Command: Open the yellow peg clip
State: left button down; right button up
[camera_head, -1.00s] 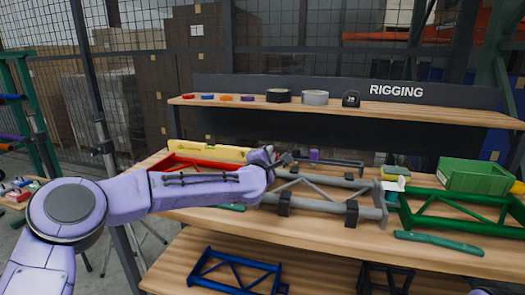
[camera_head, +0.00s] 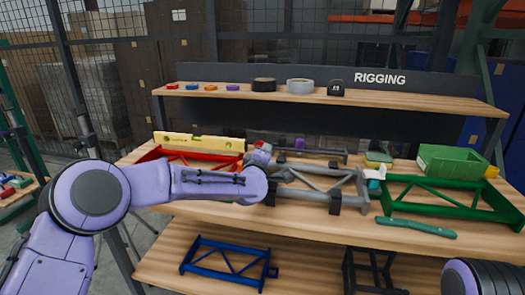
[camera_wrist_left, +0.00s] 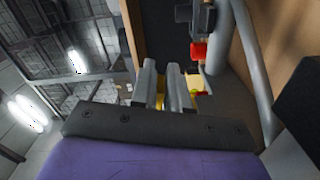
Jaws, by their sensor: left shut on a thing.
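My left gripper (camera_head: 264,155) is at the grey frame (camera_head: 322,190) on the workbench, partly hidden behind my own wrist in the head view. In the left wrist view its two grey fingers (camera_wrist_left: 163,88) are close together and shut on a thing. Yellow parts of the peg clip (camera_wrist_left: 193,84) show between and beside the fingers; the rest is hidden by them. Whether the clip is open or closed cannot be told. A red piece (camera_wrist_left: 198,50) sits close by on a grey tube. My right gripper is out of view.
A shelf (camera_head: 390,103) runs above the back. A blue frame (camera_head: 224,271) is below.

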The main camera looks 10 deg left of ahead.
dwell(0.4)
pick_arm(q)
jog(key=c, duration=1.2)
grip_release()
jog(key=s+b, duration=0.1)
jog(key=s, duration=0.9)
jog(key=shift+s+a, duration=0.15)
jog(key=shift+s, duration=0.15)
